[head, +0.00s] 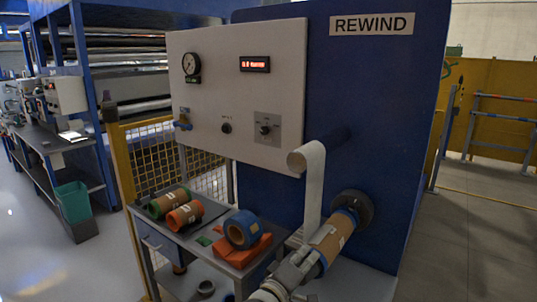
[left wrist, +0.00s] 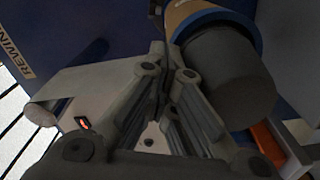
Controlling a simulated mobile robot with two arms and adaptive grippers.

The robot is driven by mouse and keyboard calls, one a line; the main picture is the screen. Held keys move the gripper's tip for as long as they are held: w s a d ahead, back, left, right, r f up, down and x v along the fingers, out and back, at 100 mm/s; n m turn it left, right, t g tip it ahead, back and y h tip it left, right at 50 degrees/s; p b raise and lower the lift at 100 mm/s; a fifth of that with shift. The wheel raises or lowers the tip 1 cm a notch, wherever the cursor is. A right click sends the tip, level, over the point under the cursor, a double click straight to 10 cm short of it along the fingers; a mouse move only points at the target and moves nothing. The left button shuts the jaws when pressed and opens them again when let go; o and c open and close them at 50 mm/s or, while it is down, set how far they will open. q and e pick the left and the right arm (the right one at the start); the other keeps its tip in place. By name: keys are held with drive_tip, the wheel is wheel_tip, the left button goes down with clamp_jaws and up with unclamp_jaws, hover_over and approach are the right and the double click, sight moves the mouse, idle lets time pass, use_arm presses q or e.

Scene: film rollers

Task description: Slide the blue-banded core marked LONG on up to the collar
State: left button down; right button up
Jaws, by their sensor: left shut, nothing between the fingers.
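The blue-banded brown core (head: 331,240) is around the shaft of the rewind machine, with a pale label on its side. Its far end is at or close to the dark round collar (head: 353,208); I cannot tell whether they touch. The marking is too small to read. In the left wrist view the core's blue near band (left wrist: 215,20) encircles the dark grey shaft end (left wrist: 230,78), which sticks out past it. My left gripper (head: 301,262) is shut and empty beside the core's near end; its fingers (left wrist: 163,55) show next to the shaft. My right gripper is not in view.
A white web (head: 314,190) hangs from a roller just above the core. A cart (head: 215,215) at left holds green-banded (head: 168,201) and orange-banded (head: 185,216) cores, a blue ring (head: 241,229) and an orange cloth (head: 245,252). The blue panel (head: 390,110) stands behind.

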use_arm(q)
drive_tip(key=shift+s+a+f+p, duration=0.15)
drive_tip(key=shift+a+f+p, duration=0.15)
drive_tip(key=shift+p, duration=0.25)
drive_tip(key=r+p+v, duration=0.1)
drive_tip(key=p+v, duration=0.3)
drive_tip(key=v, duration=0.3)
drive_tip(key=shift+p, duration=0.4)
